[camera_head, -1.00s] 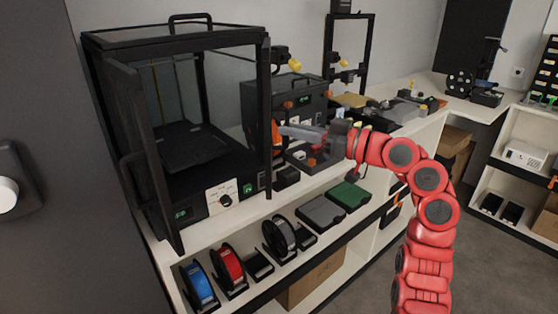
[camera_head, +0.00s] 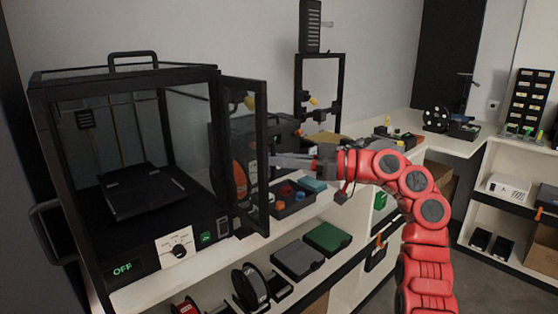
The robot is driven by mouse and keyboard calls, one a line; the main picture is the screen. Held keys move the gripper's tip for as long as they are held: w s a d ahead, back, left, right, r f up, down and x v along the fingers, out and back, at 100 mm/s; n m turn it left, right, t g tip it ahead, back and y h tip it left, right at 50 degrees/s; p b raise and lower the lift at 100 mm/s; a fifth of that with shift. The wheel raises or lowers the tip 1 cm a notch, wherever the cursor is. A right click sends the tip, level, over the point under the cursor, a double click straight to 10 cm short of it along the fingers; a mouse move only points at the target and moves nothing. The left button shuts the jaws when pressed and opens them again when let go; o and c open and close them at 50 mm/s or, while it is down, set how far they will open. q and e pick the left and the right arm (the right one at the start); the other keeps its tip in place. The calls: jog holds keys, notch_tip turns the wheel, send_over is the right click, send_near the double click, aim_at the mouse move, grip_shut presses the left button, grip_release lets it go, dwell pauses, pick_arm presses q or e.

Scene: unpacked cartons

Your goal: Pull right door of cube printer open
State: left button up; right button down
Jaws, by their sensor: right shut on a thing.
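The cube printer (camera_head: 135,72) is a black-framed box on the left of the counter, with a bed inside and a panel reading OFF. Its right door (camera_head: 262,120), a dark-framed clear panel, stands swung out at the front right corner. My right gripper (camera_head: 276,160) reaches in from the right and is shut at the door's outer edge. The door's handle is hidden or too small to make out. The left door is open too; its handle (camera_head: 42,232) shows at the left edge. My left gripper is not in view.
A tray with small coloured parts (camera_head: 292,205) sits on the counter right of the door. Behind are another dark machine and a black upright frame (camera_head: 298,90). Spools (camera_head: 250,288) and grey and green boxes (camera_head: 328,238) are on the shelf below.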

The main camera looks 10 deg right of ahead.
jog(key=shift+w+d, duration=0.1)
jog(key=shift+w, duration=0.15)
dwell(0.3)
jog(key=c, duration=1.4)
grip_release()
jog(key=o, duration=0.5)
jog(key=shift+w+a+f, duration=0.1)
jog(key=shift+w+a, duration=0.1)
jog(key=shift+a, duration=0.1)
jog(key=v, duration=1.7)
jog(key=shift+s+d, duration=0.15)
jog(key=shift+d, duration=0.25)
